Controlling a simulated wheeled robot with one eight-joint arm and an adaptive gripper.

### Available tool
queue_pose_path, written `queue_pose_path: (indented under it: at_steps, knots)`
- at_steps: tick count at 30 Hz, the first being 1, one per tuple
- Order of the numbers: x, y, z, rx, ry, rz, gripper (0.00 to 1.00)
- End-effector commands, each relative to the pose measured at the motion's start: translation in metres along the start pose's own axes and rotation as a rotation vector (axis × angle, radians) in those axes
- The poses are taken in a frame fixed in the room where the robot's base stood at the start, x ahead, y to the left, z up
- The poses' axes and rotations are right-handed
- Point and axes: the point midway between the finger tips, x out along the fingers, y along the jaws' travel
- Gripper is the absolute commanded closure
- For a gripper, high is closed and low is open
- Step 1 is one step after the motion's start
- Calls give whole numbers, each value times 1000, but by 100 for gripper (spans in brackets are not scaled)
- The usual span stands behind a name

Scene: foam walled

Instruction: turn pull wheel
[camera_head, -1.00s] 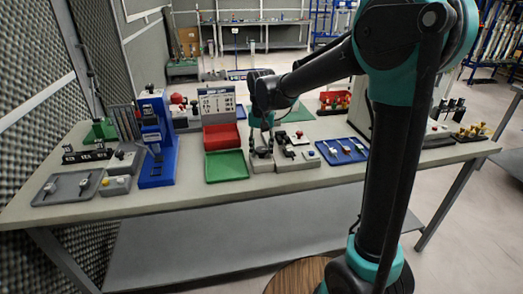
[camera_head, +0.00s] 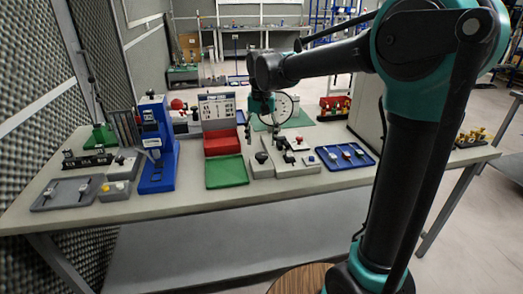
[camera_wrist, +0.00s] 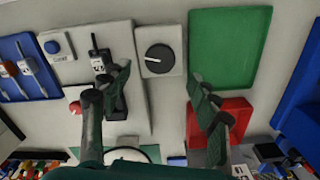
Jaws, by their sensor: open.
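No part is labelled as the pull wheel. A black round knob (camera_wrist: 159,58) with a white mark sits on a small light plate in the wrist view. It also shows in the head view (camera_head: 261,157) at the table's front, between the green tray and the lever panel. My gripper (camera_wrist: 163,80) is open and empty, its fingers spread to either side of the knob's line in the wrist view. In the head view my gripper (camera_head: 262,128) hangs above and behind the knob, apart from it. A white round dial (camera_head: 284,106) stands behind my gripper, partly hidden.
The green tray (camera_head: 226,172) and red bin (camera_head: 222,142) are left of the knob. The panel (camera_head: 290,163) with levers and buttons is close on its right, then a blue tray (camera_head: 345,156). A tall blue stand (camera_head: 157,145) is farther left. The table's front edge is clear.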

Motion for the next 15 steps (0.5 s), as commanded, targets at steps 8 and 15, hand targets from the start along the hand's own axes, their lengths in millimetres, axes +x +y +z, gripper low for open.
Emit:
queue_pose_path:
  at_steps: [8,15]
  knots:
    - [-40,0,0,0,0,0,39]
    - [-48,0,0,0,0,0,39]
